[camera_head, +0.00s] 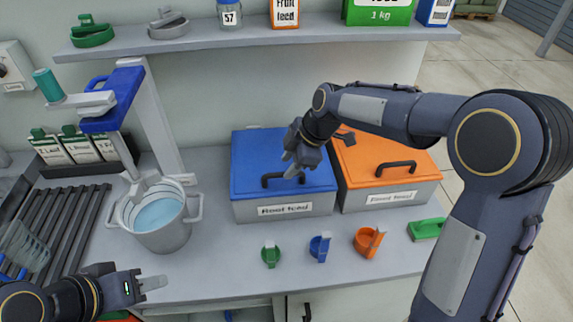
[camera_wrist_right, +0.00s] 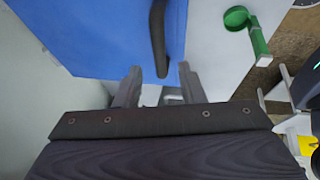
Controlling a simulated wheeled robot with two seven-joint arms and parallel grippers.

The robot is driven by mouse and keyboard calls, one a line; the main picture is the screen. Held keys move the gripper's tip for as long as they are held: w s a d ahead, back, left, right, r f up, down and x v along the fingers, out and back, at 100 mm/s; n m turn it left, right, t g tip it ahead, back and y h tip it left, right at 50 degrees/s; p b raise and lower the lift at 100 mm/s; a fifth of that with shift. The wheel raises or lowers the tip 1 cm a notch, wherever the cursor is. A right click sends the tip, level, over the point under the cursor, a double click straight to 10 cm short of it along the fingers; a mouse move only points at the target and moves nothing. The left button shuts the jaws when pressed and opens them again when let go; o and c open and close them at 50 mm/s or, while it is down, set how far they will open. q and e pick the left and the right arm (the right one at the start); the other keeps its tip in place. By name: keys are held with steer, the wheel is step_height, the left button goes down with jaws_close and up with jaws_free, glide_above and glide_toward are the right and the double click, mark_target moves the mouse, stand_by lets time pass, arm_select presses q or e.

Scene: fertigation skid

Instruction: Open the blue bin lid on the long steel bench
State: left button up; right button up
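The blue bin lid (camera_head: 265,155) lies flat and closed on a grey bin labelled "Root feed" (camera_head: 285,209) on the steel bench (camera_head: 215,268). Its dark bar handle (camera_head: 272,180) is near the front edge. My right gripper (camera_head: 293,172) is over the lid at the right end of the handle. In the right wrist view, its two fingers (camera_wrist_right: 160,77) are apart, and the near end of the handle (camera_wrist_right: 158,38) shows between their tips. I cannot tell whether they touch it. My left gripper (camera_head: 152,284) is low at the left, over the bench front, with its fingers seen edge-on.
An orange-lidded bin (camera_head: 385,160) stands close to the right of the blue one. Green (camera_head: 271,255), blue (camera_head: 320,247) and orange (camera_head: 368,241) scoops lie in front. A bucket (camera_head: 162,217) stands left. A shelf (camera_head: 250,32) runs above the bins.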

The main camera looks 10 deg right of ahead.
mark_target(282, 173)
steer(key=shift+x, duration=1.6)
steer(key=shift+c, duration=0.5)
jaws_close()
